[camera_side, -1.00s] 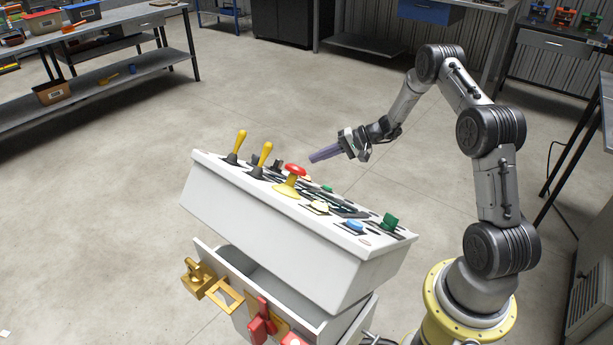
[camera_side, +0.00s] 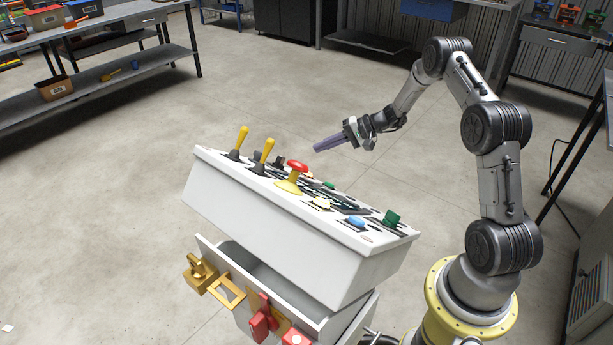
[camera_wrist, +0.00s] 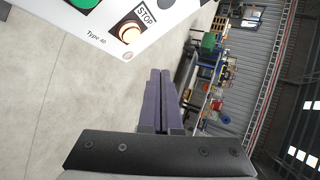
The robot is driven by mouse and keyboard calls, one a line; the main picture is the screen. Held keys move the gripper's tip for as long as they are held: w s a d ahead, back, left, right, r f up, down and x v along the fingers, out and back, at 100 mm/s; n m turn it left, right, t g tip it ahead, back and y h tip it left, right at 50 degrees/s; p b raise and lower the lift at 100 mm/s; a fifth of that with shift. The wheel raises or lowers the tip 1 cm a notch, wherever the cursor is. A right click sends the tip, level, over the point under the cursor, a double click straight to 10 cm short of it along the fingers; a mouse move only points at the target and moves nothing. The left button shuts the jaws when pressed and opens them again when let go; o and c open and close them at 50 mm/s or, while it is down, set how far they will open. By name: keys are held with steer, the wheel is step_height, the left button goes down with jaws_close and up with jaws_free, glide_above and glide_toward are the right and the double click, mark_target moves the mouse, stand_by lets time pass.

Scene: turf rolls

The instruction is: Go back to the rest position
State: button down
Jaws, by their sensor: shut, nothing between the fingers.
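My gripper (camera_side: 318,147) is above and behind the control panel box (camera_side: 270,222), pointing left and slightly down, apart from it. Its two long purple fingers are together with nothing between them; the wrist view shows them side by side (camera_wrist: 160,95). The box carries two yellow-handled levers (camera_side: 242,137), a red mushroom button on a yellow base (camera_side: 297,166), a blue button (camera_side: 356,222) and a green knob (camera_side: 391,217). In the wrist view, a panel corner (camera_wrist: 110,30) with a STOP label and a lit button shows at the upper left.
A drawer (camera_side: 255,290) stands open under the box, with gold and red hasp-like parts on its front. Workbenches line the back left (camera_side: 120,25) and the right side. Air around my gripper is free.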

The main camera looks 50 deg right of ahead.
steer(key=w+a+r+n+y, duration=0.1)
steer(key=a+r+n, duration=0.1)
steer(key=a+r, duration=0.4)
steer(key=w+a+r+n, duration=0.2)
steer(key=a+r+n, duration=0.15)
steer(key=r, duration=0.55)
steer(key=s+a+r+n+g, duration=0.2)
steer(key=s+a+r, duration=0.3)
steer(key=a+r, duration=0.15)
steer(key=s+a+r+n+g, duration=0.1)
steer(key=s+a+r+n, duration=0.2)
steer(key=s+a+r, duration=0.35)
steer(key=s+a+n+g+h, duration=0.1)
steer(key=s+a+n+h, duration=0.35)
steer(key=s, duration=1.05)
steer(key=s+d+f+m+h, duration=0.3)
steer(key=s+d+f, duration=0.2)
steer(key=s, duration=0.5)
steer(key=shift+s+d+f+m+h, duration=0.3)
steer(key=shift+s+f+h, duration=0.05)
steer(key=shift+f, duration=0.35)
